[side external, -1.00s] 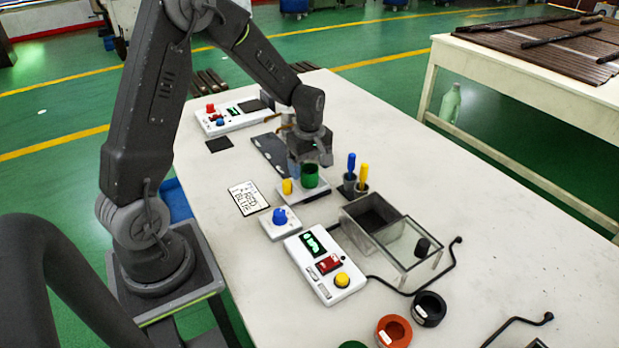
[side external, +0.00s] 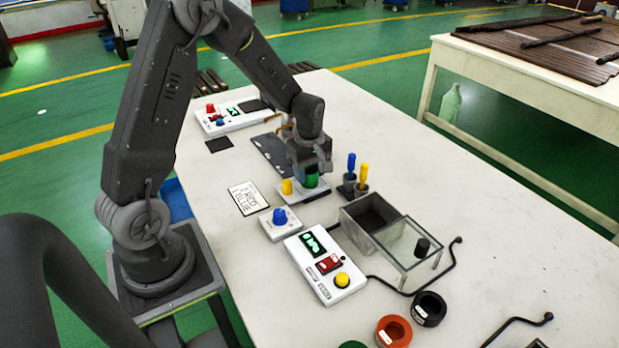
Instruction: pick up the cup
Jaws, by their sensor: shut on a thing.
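The green cup (side external: 311,181) stands at the white plate (side external: 292,196) near the middle of the table. My gripper (side external: 312,172) points down and is shut on the cup, with its fingers around the upper part. The fingers cover much of the cup. I cannot tell whether the cup's base touches the plate.
A yellow peg (side external: 287,187) stands just left of the cup. Dark holders with a blue-handled tool (side external: 351,163) and a yellow-handled tool (side external: 364,173) are close on the right. A clear-lidded box (side external: 412,246) and a white control box (side external: 325,265) are nearer the camera.

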